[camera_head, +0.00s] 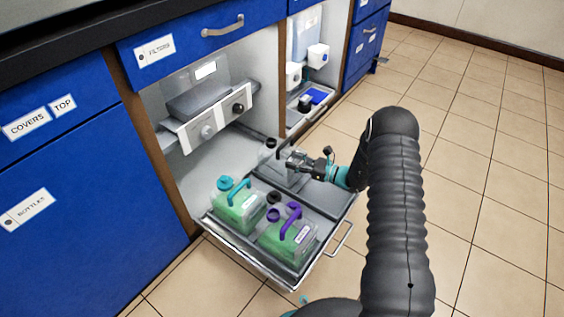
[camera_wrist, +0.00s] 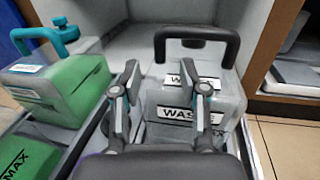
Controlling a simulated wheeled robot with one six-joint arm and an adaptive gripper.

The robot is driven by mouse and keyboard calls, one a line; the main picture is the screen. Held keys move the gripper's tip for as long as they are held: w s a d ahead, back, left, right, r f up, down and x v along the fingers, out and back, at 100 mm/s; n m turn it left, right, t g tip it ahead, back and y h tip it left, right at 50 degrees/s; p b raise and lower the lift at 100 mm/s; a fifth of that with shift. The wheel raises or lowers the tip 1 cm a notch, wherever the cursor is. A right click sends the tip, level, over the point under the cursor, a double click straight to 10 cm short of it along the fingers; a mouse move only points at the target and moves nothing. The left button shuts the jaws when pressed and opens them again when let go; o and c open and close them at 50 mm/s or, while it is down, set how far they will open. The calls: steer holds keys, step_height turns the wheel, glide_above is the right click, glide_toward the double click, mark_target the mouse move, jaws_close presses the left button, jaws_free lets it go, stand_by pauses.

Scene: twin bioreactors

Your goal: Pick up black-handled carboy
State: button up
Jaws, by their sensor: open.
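The black-handled carboy (camera_wrist: 227,102) is a pale, clear-grey container with WASTE labels, ahead of my gripper in the wrist view. Its black handle (camera_wrist: 197,34) arches over the top, beyond the fingertips. In the head view the carboy (camera_head: 268,152) stands at the back right of the pulled-out tray, partly hidden by my gripper (camera_head: 300,160). In the wrist view my gripper (camera_wrist: 168,76) is open, with its two fingers apart in front of the carboy and nothing held between them. I cannot tell whether the fingers touch the carboy.
The pull-out tray (camera_head: 327,212) also holds a teal-handled carboy (camera_head: 240,207) and a purple-handled carboy (camera_head: 288,238), both with green liquid, to the left. A control unit (camera_head: 207,118) sits above inside the cabinet. The tiled floor (camera_head: 490,180) on the right is clear.

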mark_target(281, 159)
steer(key=x, duration=0.5)
steer(key=shift+w+a, duration=0.1)
steer(key=shift+a, duration=0.15)
jaws_close()
